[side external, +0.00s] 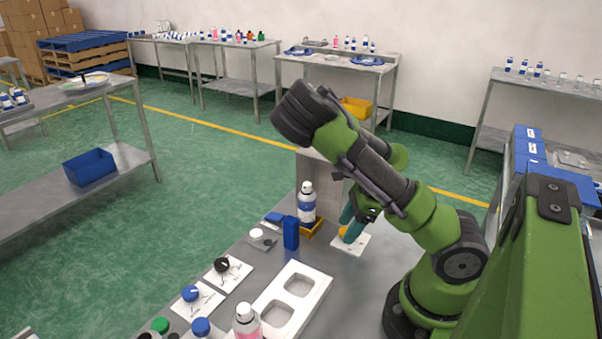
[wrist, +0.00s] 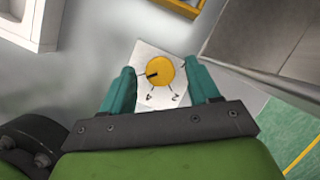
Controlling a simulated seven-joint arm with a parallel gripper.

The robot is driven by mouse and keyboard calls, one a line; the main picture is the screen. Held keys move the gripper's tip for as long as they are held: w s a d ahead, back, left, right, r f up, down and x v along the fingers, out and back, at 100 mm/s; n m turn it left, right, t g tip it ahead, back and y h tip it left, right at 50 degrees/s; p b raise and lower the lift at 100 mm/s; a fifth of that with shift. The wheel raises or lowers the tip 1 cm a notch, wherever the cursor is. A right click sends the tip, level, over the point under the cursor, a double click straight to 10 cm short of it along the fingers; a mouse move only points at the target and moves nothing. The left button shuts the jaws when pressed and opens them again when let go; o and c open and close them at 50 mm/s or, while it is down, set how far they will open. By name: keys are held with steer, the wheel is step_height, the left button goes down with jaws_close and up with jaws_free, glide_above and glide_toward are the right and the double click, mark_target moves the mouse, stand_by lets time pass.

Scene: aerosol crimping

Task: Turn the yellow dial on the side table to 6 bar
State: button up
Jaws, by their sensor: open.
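The yellow dial (wrist: 159,72) sits on a white plate (wrist: 150,101) with dark tick marks and small labels. Its dark pointer line points to the left in the wrist view. The labels are too small to read for certain. My gripper (wrist: 163,84) is open, with one teal finger on each side of the dial and a visible gap to it. In the side external view my gripper (side external: 351,222) is over the plate (side external: 350,244), and the dial (side external: 345,234) is partly hidden behind the fingers.
A bottle (side external: 307,205) in a yellow holder and a blue block (side external: 291,232) stand left of the dial. Black (side external: 222,265) and blue (side external: 190,293) dials lie nearer the camera. A white two-opening tray (side external: 318,281) is in front. A grey metal box (side external: 318,175) stands behind.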

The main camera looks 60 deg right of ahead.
steer(key=c, duration=1)
steer(key=shift+m+t, duration=0.3)
steer(key=shift+m, duration=0.5)
steer(key=shift+c, duration=0.2)
steer(key=o, duration=1)
steer(key=shift+o, duration=0.2)
steer(key=v, duration=1.7)
steer(key=shift+a, duration=0.35)
